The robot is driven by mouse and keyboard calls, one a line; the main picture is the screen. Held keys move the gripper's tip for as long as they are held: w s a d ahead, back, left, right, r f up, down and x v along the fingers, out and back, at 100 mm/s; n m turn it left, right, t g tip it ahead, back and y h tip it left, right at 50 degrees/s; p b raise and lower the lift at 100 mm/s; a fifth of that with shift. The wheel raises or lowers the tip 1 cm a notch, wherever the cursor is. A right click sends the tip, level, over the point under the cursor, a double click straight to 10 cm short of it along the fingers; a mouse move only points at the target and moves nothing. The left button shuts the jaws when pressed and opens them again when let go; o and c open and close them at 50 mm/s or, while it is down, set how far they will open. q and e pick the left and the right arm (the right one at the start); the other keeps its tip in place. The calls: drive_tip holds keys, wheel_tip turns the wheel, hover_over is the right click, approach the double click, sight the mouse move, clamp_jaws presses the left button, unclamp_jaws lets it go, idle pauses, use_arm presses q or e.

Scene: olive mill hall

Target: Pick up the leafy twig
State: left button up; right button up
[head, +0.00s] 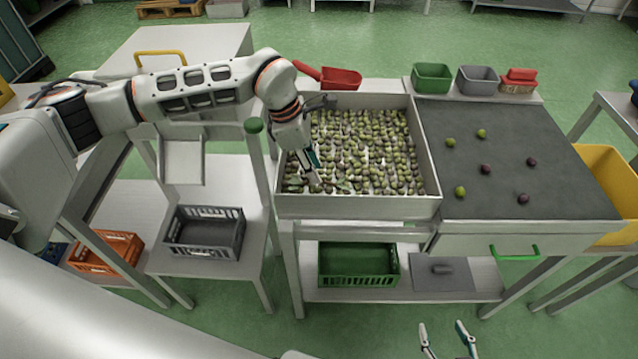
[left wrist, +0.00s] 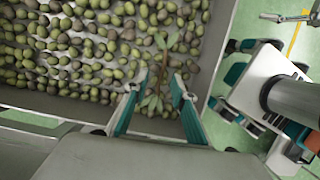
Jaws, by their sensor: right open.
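The leafy twig (left wrist: 163,62) lies on the olives near the wall of the sorting tray, with a brown stem and green leaves. My left gripper (head: 314,171) reaches down into the tray's near left corner. In the left wrist view its two fingers (left wrist: 156,86) are apart, one on each side of the twig, with gaps between. Whether they touch the olives I cannot tell. My right gripper (head: 447,340) is open and empty at the bottom edge, well away from the tray.
The olive tray (head: 357,207) has raised walls. A dark mat (head: 510,180) to its right holds several loose olives. A red scoop (head: 340,78), green bin (head: 432,77) and grey bin (head: 477,80) stand behind. A green crate (head: 358,265) sits on the shelf below.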

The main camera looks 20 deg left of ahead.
use_arm(q)
drive_tip(key=x, duration=0.3)
drive_tip(key=shift+s+d+f, duration=0.1)
drive_tip(key=shift+s+f, duration=0.05)
drive_tip(key=shift+f, duration=0.05)
clamp_jaws()
